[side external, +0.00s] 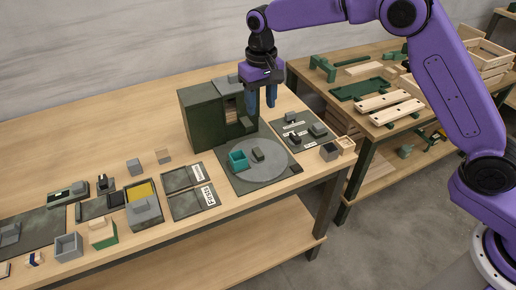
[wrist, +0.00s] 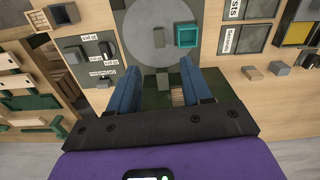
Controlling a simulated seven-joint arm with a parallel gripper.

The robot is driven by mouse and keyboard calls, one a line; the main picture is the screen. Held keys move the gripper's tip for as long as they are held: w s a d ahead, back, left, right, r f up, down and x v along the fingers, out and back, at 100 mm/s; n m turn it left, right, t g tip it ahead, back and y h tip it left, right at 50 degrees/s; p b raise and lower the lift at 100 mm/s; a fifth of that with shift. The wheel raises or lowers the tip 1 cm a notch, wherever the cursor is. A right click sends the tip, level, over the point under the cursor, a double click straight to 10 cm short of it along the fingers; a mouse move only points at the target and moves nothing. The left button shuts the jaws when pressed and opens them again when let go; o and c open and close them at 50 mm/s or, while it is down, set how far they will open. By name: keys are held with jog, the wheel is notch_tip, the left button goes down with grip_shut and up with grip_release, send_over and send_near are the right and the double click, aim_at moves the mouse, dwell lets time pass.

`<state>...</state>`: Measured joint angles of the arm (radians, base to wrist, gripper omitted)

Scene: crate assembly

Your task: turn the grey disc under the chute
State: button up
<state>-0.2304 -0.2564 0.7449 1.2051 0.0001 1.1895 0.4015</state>
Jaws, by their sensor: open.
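The grey disc (side external: 268,168) lies flat on a dark square plate (side external: 240,185) in front of the dark green chute housing (side external: 200,125). The disc also shows at the top of the wrist view (wrist: 150,22). A small dark grey block (side external: 258,155) stands on the disc near its middle. An open teal box (side external: 238,161) stands at the disc's left edge. My gripper (side external: 261,98) points down beside the upper right of the chute housing, above and behind the disc. Its blue fingers (wrist: 158,72) are apart, and they touch neither the disc nor the block.
A dark board with labels and small blocks (side external: 300,130) lies right of the disc. Two small open boxes (side external: 329,152) stand near the table's right edge. Labelled dark trays (side external: 182,203) lie to the left. The back left of the table (side external: 90,125) is clear.

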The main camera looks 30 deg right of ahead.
aim_at(258, 152)
jog(key=shift+m, duration=0.5)
jog(key=f, duration=0.6)
jog(key=w+f, duration=0.1)
jog(key=f, duration=0.5)
jog(key=w+f, duration=0.1)
jog(key=f, duration=0.5)
jog(key=shift+w+d+f, duration=0.15)
jog(key=shift+d+f, duration=0.05)
jog(key=shift+f, duration=0.2)
grip_shut()
